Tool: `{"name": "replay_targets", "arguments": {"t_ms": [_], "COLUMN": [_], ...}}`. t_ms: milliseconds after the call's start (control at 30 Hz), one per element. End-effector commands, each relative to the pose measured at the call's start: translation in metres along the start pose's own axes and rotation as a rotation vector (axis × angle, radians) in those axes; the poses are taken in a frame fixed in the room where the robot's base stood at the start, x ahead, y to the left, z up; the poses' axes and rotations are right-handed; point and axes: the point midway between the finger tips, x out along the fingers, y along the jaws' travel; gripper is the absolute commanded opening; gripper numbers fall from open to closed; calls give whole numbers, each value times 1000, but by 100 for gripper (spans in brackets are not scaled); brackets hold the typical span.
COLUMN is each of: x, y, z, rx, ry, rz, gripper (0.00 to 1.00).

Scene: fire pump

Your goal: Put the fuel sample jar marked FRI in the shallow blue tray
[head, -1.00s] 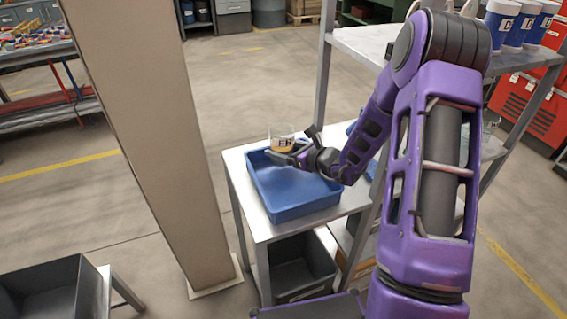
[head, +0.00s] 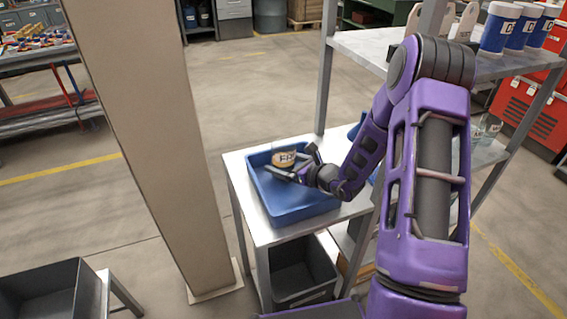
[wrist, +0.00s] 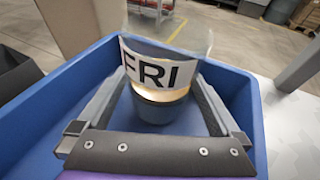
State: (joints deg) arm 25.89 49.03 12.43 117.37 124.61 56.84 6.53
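The fuel sample jar (head: 283,159) is clear glass with amber liquid low inside and a white label. In the wrist view the jar (wrist: 160,75) shows FRI on its label. My gripper (head: 296,160) has its two fingers around the jar's sides; they also show in the wrist view (wrist: 158,82). The jar is upright, inside the rim of the shallow blue tray (head: 301,213), near its back. I cannot tell whether its base touches the tray floor. The rest of the tray floor in view is empty.
The tray sits on a metal table (head: 240,182). A shelf (head: 365,45) stands to the right, with blue-and-white containers (head: 498,28) on top. A beige pillar (head: 150,140) rises left of the table. A dark bin (head: 300,275) sits below.

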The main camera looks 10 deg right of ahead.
Motion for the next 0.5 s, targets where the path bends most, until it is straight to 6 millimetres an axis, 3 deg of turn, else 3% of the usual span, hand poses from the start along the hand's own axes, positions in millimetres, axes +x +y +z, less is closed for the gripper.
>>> {"name": "replay_targets", "arguments": {"t_ms": [233,500], "x": [-10,-68], "y": [-1,-1], "z": [3,4], "rx": [0,1], "ry": [2,1], "rz": [-1,-5], "gripper": [100,100]}}
